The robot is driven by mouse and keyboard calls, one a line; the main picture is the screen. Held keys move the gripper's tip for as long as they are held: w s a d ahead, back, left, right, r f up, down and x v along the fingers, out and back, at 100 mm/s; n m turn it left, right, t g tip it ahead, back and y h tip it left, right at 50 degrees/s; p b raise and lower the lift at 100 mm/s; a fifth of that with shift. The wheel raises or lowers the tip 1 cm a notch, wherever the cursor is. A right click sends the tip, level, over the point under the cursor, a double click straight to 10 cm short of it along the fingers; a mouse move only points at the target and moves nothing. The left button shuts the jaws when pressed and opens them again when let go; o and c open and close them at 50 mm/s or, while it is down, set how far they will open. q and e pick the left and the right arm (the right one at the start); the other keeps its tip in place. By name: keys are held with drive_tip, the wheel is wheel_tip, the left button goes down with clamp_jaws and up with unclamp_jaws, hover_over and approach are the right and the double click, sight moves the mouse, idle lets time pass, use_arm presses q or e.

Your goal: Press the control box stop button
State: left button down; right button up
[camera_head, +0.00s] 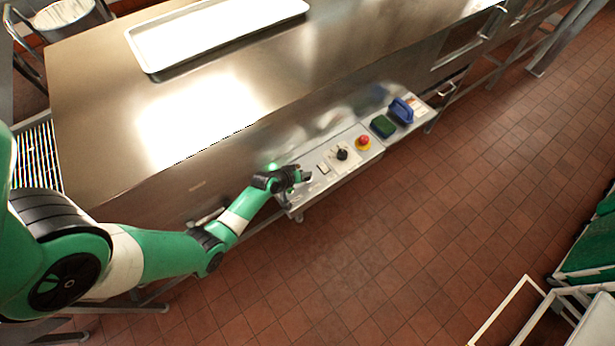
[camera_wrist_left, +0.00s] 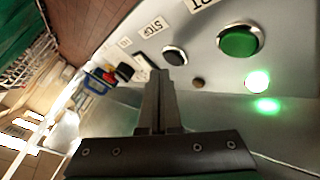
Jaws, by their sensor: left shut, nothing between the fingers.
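The control box front (camera_wrist_left: 215,60) fills the upper right of the left wrist view. The stop button (camera_wrist_left: 175,54) is dark with a metal ring, beside a label reading STOP (camera_wrist_left: 151,27). A larger green button (camera_wrist_left: 239,41) sits to its right, and a green lamp (camera_wrist_left: 258,80) glows below that. My left gripper (camera_wrist_left: 158,74) is shut and empty, its fingertips just short of the stop button in the picture; I cannot tell whether they touch it. In the head view, my left gripper (camera_head: 303,175) is at the shelf's left end and hides the button. My right gripper is not in view.
The shelf beside the gripper carries a black knob (camera_head: 342,154), a red button on yellow (camera_head: 363,143), a green pad (camera_head: 383,126) and a blue object (camera_head: 401,111). The steel table (camera_head: 110,100) with a white tray (camera_head: 150,67) lies behind. The tiled floor (camera_head: 440,220) in front is clear.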

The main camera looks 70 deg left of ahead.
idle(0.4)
use_arm(q)
drive_tip(key=shift+f+b, duration=0.4)
drive_tip(key=shift+f, duration=0.05)
drive_tip(key=shift+f+b, duration=0.4)
drive_tip(key=shift+f, duration=0.05)
idle(0.4)
idle(0.4)
drive_tip(key=shift+r+p, duration=0.85)
drive_tip(key=shift+p, duration=0.05)
wheel_tip(320, 180, up, 5)
drive_tip(key=p, duration=0.5)
drive_tip(key=shift+r, duration=0.1)
drive_tip(key=shift+d, duration=0.1)
